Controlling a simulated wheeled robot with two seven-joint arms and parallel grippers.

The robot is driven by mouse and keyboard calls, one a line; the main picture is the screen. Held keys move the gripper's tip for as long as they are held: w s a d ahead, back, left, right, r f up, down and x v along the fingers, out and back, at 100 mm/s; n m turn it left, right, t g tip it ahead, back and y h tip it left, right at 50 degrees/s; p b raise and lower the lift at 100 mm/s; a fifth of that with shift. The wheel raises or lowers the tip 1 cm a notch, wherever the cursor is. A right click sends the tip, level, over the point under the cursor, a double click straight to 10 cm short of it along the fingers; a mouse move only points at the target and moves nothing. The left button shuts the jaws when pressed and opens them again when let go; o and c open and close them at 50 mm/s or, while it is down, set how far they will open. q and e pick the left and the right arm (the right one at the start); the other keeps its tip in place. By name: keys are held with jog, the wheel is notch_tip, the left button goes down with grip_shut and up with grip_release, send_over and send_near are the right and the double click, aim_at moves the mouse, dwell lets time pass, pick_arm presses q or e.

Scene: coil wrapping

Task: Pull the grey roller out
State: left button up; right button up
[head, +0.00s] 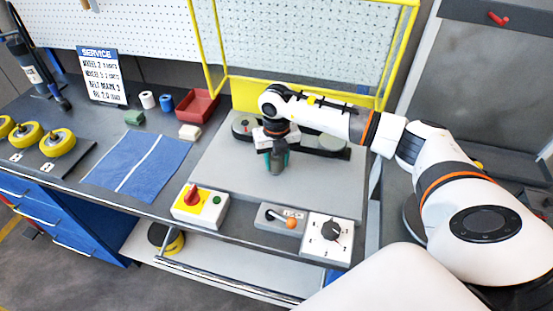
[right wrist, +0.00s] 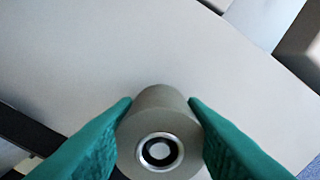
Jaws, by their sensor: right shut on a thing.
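The grey roller (right wrist: 160,103) is a short cylinder with a pale ring and dark bore on its end face. In the right wrist view it sits between the two teal fingers of my right gripper (right wrist: 160,128), which touch it on both sides. In the head view my right gripper (head: 278,160) points down over the grey panel, its fingers around the roller, which is mostly hidden there. I cannot tell whether the roller is still on a shaft. My left gripper is not in view.
A dark belt unit (head: 325,145) lies behind the gripper. In front are a red-knob switch box (head: 200,206), an orange-knob lever box (head: 281,218) and a dial box (head: 327,238). Left are a blue mat (head: 135,165), red bin (head: 198,106) and yellow wheels (head: 57,142). A yellow frame stands behind.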

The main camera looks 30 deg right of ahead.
notch_tip(320, 180, up, 8)
jog(key=p, duration=0.4)
jog(key=shift+f+p, duration=0.2)
jog(key=shift+p, duration=0.15)
dwell(0.9)
